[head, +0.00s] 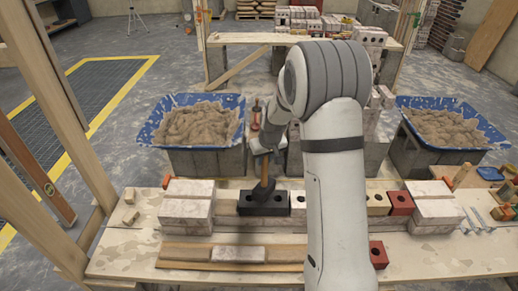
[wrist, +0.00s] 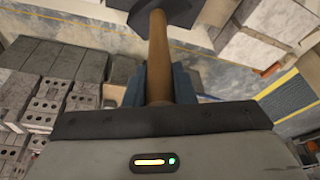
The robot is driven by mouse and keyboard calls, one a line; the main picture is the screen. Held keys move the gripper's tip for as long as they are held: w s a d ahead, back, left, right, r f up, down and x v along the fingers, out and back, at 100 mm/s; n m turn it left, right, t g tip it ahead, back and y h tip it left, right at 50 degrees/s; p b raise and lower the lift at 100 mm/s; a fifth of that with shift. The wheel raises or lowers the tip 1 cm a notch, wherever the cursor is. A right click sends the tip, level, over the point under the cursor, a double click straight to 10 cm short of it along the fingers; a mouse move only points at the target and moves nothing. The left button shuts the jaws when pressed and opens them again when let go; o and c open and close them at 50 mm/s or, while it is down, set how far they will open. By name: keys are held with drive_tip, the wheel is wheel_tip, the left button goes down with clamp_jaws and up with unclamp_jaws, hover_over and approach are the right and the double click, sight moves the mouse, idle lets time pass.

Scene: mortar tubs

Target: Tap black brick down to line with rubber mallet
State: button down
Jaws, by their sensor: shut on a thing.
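My gripper (wrist: 158,88) is shut on the brown wooden handle of the rubber mallet (wrist: 158,50), with a finger on each side of it. The mallet's black head (wrist: 172,12) is at the top of the wrist view, partly cut off. In the head view the mallet (head: 264,170) hangs handle up, with its dark head low over the black brick (head: 248,208). I cannot tell whether the head touches the brick. The black brick sits in the row on the bench, right of a pale block stack. I cannot make out the line.
Pale block stacks (head: 187,206) and (head: 434,206) stand at both ends of the row. A red brick (head: 400,203) is in the row's right part. Blue mortar tubs (head: 160,132) and (head: 492,130) stand behind. A wooden strip (head: 180,265) lies along the front.

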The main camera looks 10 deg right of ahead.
drive_tip(key=shift+w+d+r, duration=0.1)
drive_tip(key=shift+w, duration=0.2)
wheel_tip(320, 180, down, 4)
drive_tip(key=b, duration=0.3)
drive_tip(key=shift+b, duration=0.3)
drive_tip(key=shift+s+r+p, duration=0.1)
drive_tip(key=shift+r+p, duration=1)
drive_tip(key=shift+r, duration=1.2)
wheel_tip(320, 180, up, 5)
drive_tip(key=p, duration=0.2)
drive_tip(key=shift+p, duration=0.3)
